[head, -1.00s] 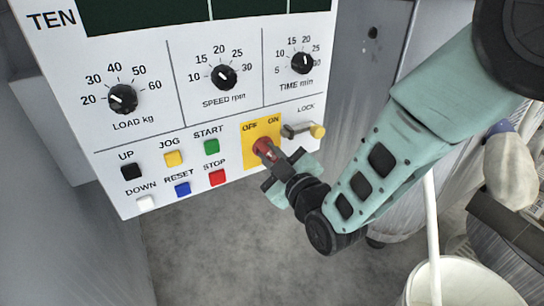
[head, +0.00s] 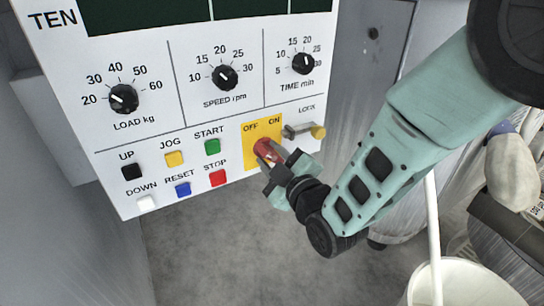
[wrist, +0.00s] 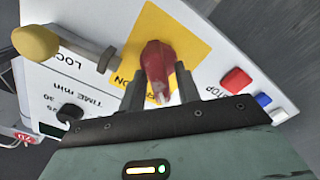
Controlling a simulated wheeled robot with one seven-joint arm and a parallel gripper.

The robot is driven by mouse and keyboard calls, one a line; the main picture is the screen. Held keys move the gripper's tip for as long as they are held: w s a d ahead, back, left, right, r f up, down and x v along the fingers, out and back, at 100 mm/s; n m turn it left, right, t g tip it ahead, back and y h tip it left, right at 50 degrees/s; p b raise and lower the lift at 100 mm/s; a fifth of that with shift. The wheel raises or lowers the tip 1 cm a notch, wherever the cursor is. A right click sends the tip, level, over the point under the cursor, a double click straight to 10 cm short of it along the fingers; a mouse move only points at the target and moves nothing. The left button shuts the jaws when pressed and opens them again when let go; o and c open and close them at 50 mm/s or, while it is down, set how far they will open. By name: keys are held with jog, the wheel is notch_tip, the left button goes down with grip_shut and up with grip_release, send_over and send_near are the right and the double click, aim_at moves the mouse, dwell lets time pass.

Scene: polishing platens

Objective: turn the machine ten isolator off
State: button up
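The machine ten isolator is a red handle (head: 264,148) on a yellow plate (head: 250,158) marked OFF and ON, at the lower right of the white panel. In the wrist view the red handle (wrist: 156,62) stands out from the yellow plate (wrist: 183,30), between my two dark fingers. My gripper (head: 284,166) is at the handle from the lower right. In the wrist view my gripper (wrist: 160,85) has a finger close against each side of the handle, with little or no gap. Which mark the handle points to is not clear, as the fingers hide part of it.
A LOCK fitting with a brass-coloured knob (head: 318,131) sticks out just right of the plate. The red STOP button (head: 217,178) and other coloured buttons are to the left. Three black dials sit above. A white bucket (head: 465,282) stands at the lower right. Bare floor lies below the panel.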

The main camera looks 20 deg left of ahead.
dwell(0.3)
jog(key=p+v, duration=0.3)
jog(key=v, duration=1.4)
jog(key=shift+d, duration=0.2)
jog(key=shift+s, duration=0.1)
jog(key=s+d+r+m+g+h, duration=0.3)
jog(key=s+d+m+g+h, duration=0.25)
jog(key=d, duration=0.35)
jog(key=s+d+r+m+g+h, duration=0.3)
jog(key=s+d+m+g+h, duration=0.3)
jog(key=d, duration=0.3)
notch_tip(320, 180, up, 33)
jog(key=h+p, duration=0.1)
jog(key=p, duration=3.2)
jog(key=shift+w+r, duration=0.15)
jog(key=shift+w, duration=0.1)
